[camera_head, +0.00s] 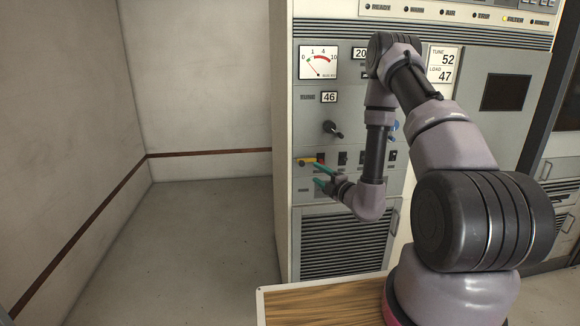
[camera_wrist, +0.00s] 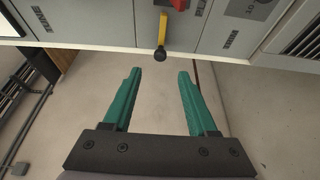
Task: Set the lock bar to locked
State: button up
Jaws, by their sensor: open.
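A short yellow bar with a dark round knob (camera_head: 307,161) sits on the lower switch row of the rack front; it looks like the lock bar, but no label confirms this. It points left in the head view. In the wrist view the yellow bar (camera_wrist: 161,32) stands out from the panel, knob toward me. My gripper (camera_head: 319,182) has teal fingers and is open and empty, just below the bar. In the wrist view the fingertips (camera_wrist: 159,74) are apart, with the knob beyond the gap between them, not touching.
A red switch (camera_wrist: 180,4) is right beside the bar. Several dark switches (camera_head: 342,158) continue to the right, and a black rotary knob (camera_head: 332,129) is above. A vent grille (camera_head: 343,243) lies below. A wood-topped surface (camera_head: 320,302) is at the front. The floor (camera_head: 200,235) left is clear.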

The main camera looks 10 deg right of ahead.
aim_at(303, 164)
jog(key=x, duration=1)
jog(key=shift+w+a, duration=0.1)
jog(key=shift+w, duration=0.25)
grip_shut()
dwell(0.9)
